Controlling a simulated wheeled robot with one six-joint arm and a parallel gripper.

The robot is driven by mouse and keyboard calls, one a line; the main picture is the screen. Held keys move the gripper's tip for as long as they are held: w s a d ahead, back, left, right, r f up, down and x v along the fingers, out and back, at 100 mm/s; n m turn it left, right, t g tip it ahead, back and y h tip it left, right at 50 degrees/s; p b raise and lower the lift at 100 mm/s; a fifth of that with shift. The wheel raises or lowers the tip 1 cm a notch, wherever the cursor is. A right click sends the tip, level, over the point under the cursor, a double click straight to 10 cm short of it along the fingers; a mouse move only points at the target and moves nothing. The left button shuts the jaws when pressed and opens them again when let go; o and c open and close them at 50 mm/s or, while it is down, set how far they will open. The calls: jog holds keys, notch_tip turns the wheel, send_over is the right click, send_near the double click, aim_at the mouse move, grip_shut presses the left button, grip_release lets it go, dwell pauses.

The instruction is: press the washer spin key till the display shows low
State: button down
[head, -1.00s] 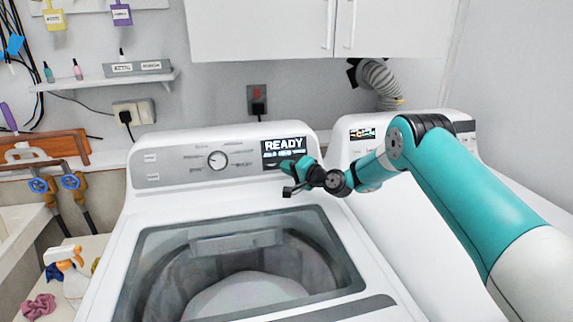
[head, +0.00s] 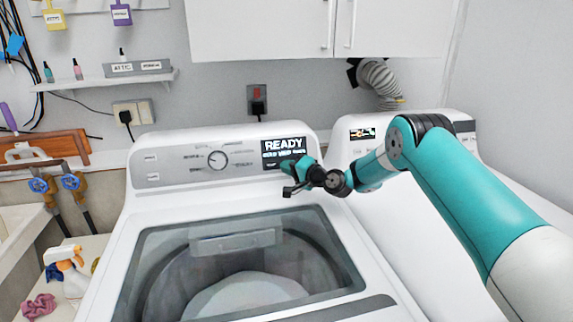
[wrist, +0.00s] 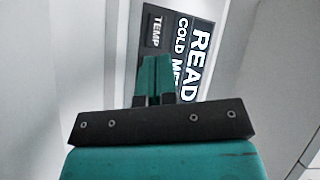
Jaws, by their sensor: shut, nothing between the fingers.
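The white washer (head: 145,205) stands in the middle of the head view. Its dark display (head: 284,147) reads READY, with a smaller second line that is blurred there. In the wrist view the display (wrist: 192,55) shows READ and, below it, COLD ME, cut off by the gripper and frame edge. A dark TEMP key (wrist: 153,30) sits beside the display. My gripper (head: 293,172) is just below the display in the head view. In the wrist view its teal fingers (wrist: 156,68) are shut and empty, pointing at the panel. I see no spin key; the gripper may hide it.
The washer's dial (head: 217,159) is left of the display. A second white machine (head: 362,215) stands at the right, behind my arm. White cupboards (head: 320,30) hang above.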

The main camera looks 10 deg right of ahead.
jog(key=shift+w+f+b, duration=0.15)
jog(key=shift+w+b, duration=0.05)
jog(key=shift+b, duration=0.15)
jog(key=shift+w+b, duration=0.2)
jog(key=shift+b, duration=0.1)
jog(key=shift+w+f+b, duration=0.1)
jog(key=shift+w+b, duration=0.2)
jog(key=shift+b, duration=0.1)
dwell(0.4)
jog(key=shift+s, duration=0.1)
dwell(0.4)
jog(key=shift+s+r, duration=0.3)
jog(key=shift+s, duration=0.3)
jog(key=shift+p, duration=0.3)
jog(key=shift+s+r+p, duration=0.25)
jog(key=shift+s, duration=0.25)
jog(key=shift+s+r+p, duration=0.2)
jog(key=shift+s+p, duration=0.05)
jog(key=shift+s, duration=0.25)
jog(key=shift+s+r, duration=0.2)
jog(key=shift+s, duration=0.5)
jog(key=shift+s+r, duration=0.2)
jog(key=shift+s, duration=0.45)
